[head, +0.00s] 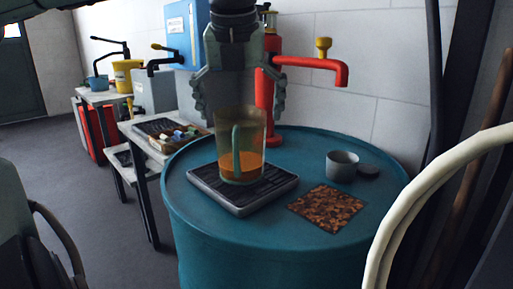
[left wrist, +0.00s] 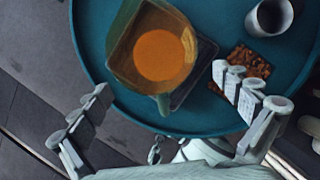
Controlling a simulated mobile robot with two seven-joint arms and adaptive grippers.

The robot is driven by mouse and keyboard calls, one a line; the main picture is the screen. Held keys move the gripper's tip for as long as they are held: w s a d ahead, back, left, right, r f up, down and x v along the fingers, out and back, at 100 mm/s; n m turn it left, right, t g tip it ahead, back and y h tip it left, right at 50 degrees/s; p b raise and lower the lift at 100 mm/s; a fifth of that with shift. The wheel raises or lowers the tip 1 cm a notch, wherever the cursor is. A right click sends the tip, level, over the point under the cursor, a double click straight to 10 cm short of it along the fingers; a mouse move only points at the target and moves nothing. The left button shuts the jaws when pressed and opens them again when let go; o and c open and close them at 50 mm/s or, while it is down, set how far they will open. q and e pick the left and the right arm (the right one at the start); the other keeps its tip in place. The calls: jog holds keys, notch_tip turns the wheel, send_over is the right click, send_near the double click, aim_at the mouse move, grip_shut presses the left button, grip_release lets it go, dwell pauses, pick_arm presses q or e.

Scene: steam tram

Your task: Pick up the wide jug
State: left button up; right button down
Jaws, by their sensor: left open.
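The wide jug (head: 241,148) is see-through amber-green, with orange liquid in its lower part and a greenish handle facing the head camera. It stands upright on a black slatted tray (head: 225,207) on a round teal drum top (head: 240,228). In the left wrist view the jug (left wrist: 147,58) shows from above, its handle pointing toward my gripper. My left gripper (head: 238,108) is open, its two fingers spread to either side of the jug's upper part in the head view. In the left wrist view the gripper (left wrist: 168,88) is empty. Contact with the jug cannot be told.
On the drum, right of the tray, are a grey cup (head: 342,166), a dark disc (head: 369,171) and a brown speckled mat (head: 327,208). A red pipe with a tap (head: 325,63) stands behind. A pale curved rail (head: 420,195) is at right. A side table (head: 150,128) is left.

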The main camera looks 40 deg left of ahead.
pick_arm(q)
jog(key=x, duration=0.4)
jog(key=p+x, duration=0.1)
jog(key=x, duration=0.2)
jog(key=shift+s+a, duration=0.1)
jog(key=shift+a, duration=0.2)
pick_arm(e)
jog(key=shift+s+f, duration=0.2)
jog(key=shift+f, duration=0.3)
jog(key=shift+s+f, duration=0.15)
jog(key=shift+f, duration=0.35)
pick_arm(q)
jog(key=c, duration=1.1)
pick_arm(e)
jog(key=shift+a, duration=0.1)
pick_arm(q)
jog(key=shift+r, duration=0.1)
